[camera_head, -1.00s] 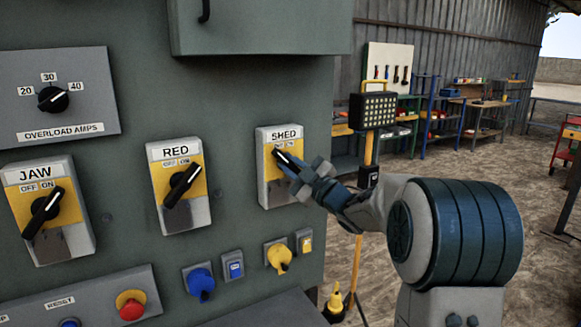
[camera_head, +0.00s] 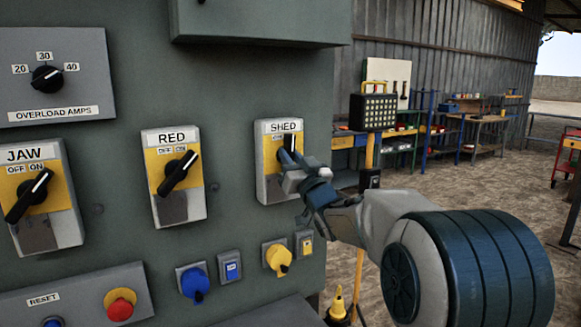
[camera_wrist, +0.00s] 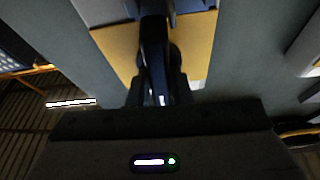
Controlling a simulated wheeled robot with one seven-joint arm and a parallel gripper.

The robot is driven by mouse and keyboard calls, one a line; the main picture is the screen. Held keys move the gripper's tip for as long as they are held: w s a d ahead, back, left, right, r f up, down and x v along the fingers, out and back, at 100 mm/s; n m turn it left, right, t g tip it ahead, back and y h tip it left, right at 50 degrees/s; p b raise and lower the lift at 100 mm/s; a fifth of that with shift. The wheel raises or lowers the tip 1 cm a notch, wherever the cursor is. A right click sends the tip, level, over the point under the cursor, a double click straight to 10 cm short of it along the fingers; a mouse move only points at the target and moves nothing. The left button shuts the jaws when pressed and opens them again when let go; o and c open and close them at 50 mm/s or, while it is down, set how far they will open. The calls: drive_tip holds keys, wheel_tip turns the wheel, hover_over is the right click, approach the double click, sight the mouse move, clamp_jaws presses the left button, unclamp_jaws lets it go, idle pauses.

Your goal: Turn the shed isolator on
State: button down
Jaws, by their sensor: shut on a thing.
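The shed isolator (camera_head: 265,190) is a pale box with a yellow plate under a SHED label, on the right part of the grey-green panel. Its black rotary handle (camera_head: 287,143) stands close to upright, and its lower part is hidden by my fingers. My gripper (camera_head: 287,160) is at the front of this isolator and shut on the handle. In the wrist view, the black handle (camera_wrist: 154,45) lies between my fingers, over the yellow plate (camera_wrist: 197,55). The OFF and ON marks here are partly covered, so the exact setting is hard to read.
The RED isolator (camera_head: 158,212) and JAW isolator (camera_head: 62,227) are to the left, both handles slanting up to the right. Below are a yellow knob (camera_head: 278,258), a blue knob (camera_head: 194,284) and a red button (camera_head: 120,304). A grey box (camera_head: 262,22) juts out above.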

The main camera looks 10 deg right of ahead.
drive_tip(key=m+h+b, duration=0.1)
drive_tip(key=m, duration=0.2)
drive_tip(key=m+h+b, duration=0.1)
drive_tip(key=m+h, duration=0.1)
drive_tip(key=m, duration=0.1)
drive_tip(key=shift+f+m+h, duration=0.2)
drive_tip(key=shift+m+h, duration=0.1)
drive_tip(key=shift+m+h+b, duration=0.9)
drive_tip(key=shift+m, duration=1.3)
drive_tip(key=shift+m+g, duration=0.3)
drive_tip(key=c, duration=1.3)
unclamp_jaws()
drive_tip(key=shift+r, duration=0.1)
drive_tip(key=b+v, duration=0.2)
drive_tip(key=v, duration=1.1)
drive_tip(key=shift+s, duration=0.4)
